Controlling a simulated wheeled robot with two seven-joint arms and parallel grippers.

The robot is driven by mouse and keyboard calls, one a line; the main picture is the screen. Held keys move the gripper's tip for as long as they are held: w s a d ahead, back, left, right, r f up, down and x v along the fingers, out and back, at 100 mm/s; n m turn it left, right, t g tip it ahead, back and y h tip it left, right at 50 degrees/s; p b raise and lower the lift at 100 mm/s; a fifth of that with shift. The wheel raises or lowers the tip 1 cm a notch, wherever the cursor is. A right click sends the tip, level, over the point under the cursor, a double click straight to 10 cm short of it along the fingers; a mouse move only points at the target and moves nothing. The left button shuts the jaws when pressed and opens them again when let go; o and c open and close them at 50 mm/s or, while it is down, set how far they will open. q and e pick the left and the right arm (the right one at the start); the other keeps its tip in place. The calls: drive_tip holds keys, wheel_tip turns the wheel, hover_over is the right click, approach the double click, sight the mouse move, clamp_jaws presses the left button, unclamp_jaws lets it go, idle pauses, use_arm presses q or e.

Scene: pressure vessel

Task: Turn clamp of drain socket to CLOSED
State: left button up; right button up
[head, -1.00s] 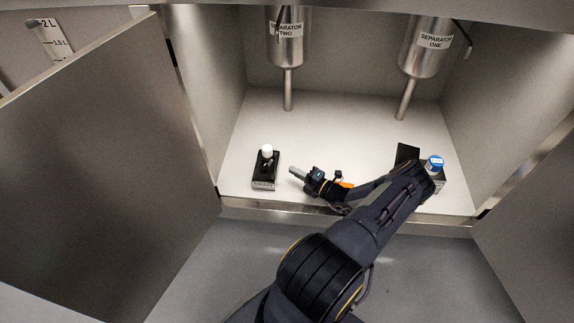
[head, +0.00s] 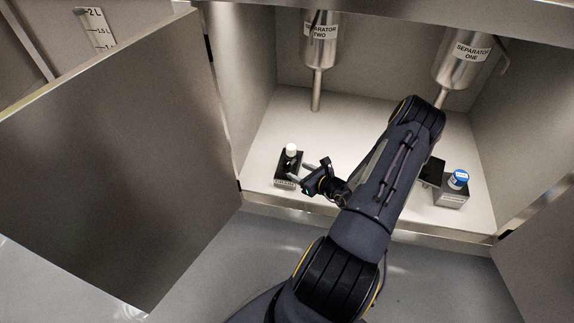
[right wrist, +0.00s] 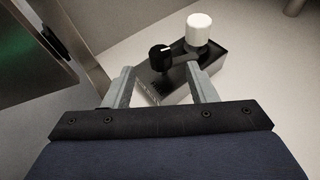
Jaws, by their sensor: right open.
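A small dark box with a white cap (head: 291,149) stands at the cabinet floor's front left; I take it as the drain socket (head: 287,167). In the right wrist view the drain socket (right wrist: 170,84) carries the white cap (right wrist: 199,29) and a black knob (right wrist: 161,58) with a short white mark, likely the clamp. The label on its front is too small to read. My right gripper (head: 300,172) is at the box's right side in the head view. In the right wrist view its open fingers (right wrist: 163,86) straddle the near part of the box, with the knob between and beyond them.
A second box (head: 450,190) with a blue cap (head: 458,179) stands right of my arm. Two metal separators (head: 321,45) and (head: 463,58) hang above. An open door (head: 120,165) is at left. The cabinet's front lip (head: 265,204) runs below the gripper.

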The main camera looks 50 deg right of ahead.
sight(288, 166)
drive_tip(key=b+x, duration=0.2)
drive_tip(key=x, duration=0.4)
drive_tip(key=shift+w+f+b, duration=0.3)
drive_tip(key=shift+b, duration=0.05)
drive_tip(key=shift+w+f, duration=0.1)
drive_tip(key=shift+w, duration=0.4)
